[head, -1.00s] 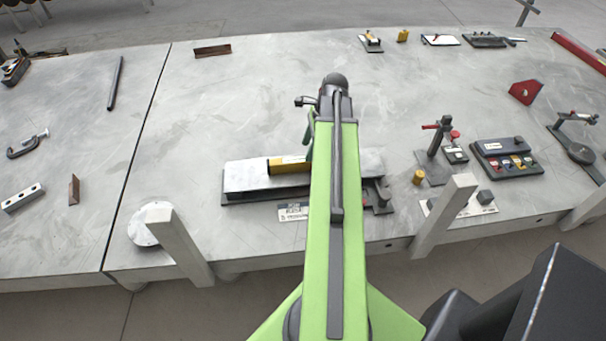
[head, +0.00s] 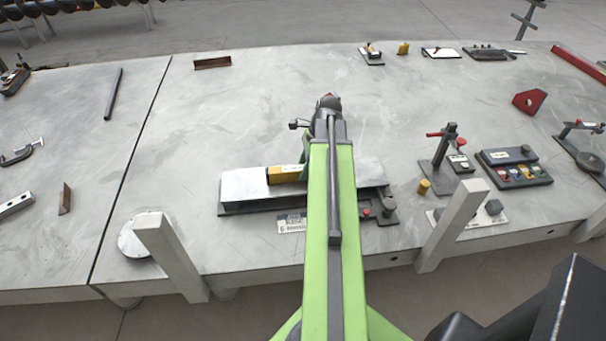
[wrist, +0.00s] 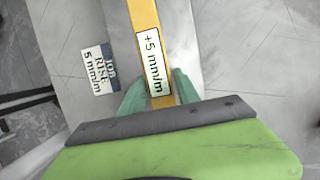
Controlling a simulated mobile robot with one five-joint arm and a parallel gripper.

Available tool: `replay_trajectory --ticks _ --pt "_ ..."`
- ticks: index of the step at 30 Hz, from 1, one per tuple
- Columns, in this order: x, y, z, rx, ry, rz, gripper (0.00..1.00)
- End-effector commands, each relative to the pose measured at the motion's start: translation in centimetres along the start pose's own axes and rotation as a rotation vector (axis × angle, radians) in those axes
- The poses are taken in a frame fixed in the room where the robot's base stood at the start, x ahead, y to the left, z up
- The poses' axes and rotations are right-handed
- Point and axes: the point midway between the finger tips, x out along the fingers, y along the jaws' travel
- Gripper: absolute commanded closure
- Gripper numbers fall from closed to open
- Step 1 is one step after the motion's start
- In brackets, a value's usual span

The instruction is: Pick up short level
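The short level is a yellow bar (wrist: 145,22) with a white "+5 mm/m" label. In the wrist view it runs from the top edge down between my gripper's (wrist: 160,82) two green fingers. The fingertips are close beside its two sides; whether they press on it I cannot tell. In the head view the yellow level (head: 285,174) lies on a pale, block-like beam (head: 243,186). My green arm hides its right end and the fingers there.
A "JOB RISE 5 mm/m" card (wrist: 98,69) lies beside the beam. To the right stand a small post with a red handle (head: 440,150), a yellow cylinder (head: 424,187) and a button box (head: 514,168). Upright posts (head: 170,255) rise at the front table edge.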

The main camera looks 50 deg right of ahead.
Motion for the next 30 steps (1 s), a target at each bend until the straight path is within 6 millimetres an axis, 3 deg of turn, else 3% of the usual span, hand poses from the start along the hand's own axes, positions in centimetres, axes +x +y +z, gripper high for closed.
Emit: replay_trajectory --ticks 1,8,22,30 --pt "0.0 0.0 0.0 0.0 0.0 0.0 0.7" --pt "0.0 0.0 0.0 0.001 0.0 0.0 1.0" --pt "-0.3 0.0 0.0 0.001 0.0 0.0 1.0" --pt "-3.5 0.0 1.0 0.001 0.0 0.0 1.0"
